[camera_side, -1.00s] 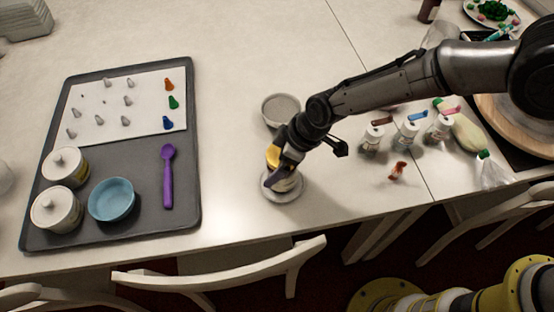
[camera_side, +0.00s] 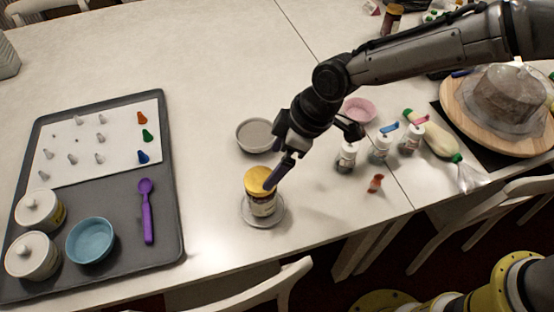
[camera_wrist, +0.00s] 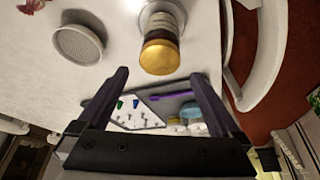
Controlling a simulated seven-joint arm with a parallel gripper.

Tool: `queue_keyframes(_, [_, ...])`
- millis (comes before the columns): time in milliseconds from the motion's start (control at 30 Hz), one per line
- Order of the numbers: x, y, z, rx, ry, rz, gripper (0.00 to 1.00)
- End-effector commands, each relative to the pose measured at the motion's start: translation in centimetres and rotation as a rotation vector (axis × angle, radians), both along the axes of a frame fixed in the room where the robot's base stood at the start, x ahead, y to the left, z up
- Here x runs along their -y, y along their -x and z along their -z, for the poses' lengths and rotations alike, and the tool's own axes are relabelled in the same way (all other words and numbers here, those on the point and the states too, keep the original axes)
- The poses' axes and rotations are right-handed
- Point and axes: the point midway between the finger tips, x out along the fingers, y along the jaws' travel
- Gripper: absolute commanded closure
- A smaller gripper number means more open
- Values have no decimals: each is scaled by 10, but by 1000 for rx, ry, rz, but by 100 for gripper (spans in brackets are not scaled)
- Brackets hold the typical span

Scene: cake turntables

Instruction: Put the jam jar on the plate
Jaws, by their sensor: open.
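The jam jar (camera_side: 262,203), with a yellow lid and dark contents, stands upright on the small grey plate (camera_side: 276,217) near the table's front edge. In the wrist view the jar (camera_wrist: 160,45) is at top centre, beyond the fingertips and not between them. My gripper (camera_side: 277,178) is open and empty, just above and to the right of the lid in the side view. Both fingers of my gripper (camera_wrist: 161,88) show spread apart in the wrist view. One finger overlaps the lid's edge in the side view; whether it touches cannot be told.
A grey round dish (camera_side: 257,136) lies behind the jar. Several small bottles (camera_side: 346,158) stand to the right, with an orange piece (camera_side: 376,184) in front of them. A dark tray (camera_side: 115,230) with pots, a blue bowl (camera_side: 90,240) and a purple spoon (camera_side: 147,210) lies left.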

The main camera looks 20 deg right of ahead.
Motion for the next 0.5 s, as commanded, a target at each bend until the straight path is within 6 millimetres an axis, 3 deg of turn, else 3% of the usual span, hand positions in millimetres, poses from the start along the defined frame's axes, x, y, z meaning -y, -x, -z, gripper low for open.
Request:
queue_keyframes(333, [6, -1, -7, 2, -1, 10, 0])
queue_keyframes(433, [28, -3, -28, 7, -9, 57, 0])
queue_keyframes(500, [57, -4, -50, 11, -15, 118, 0])
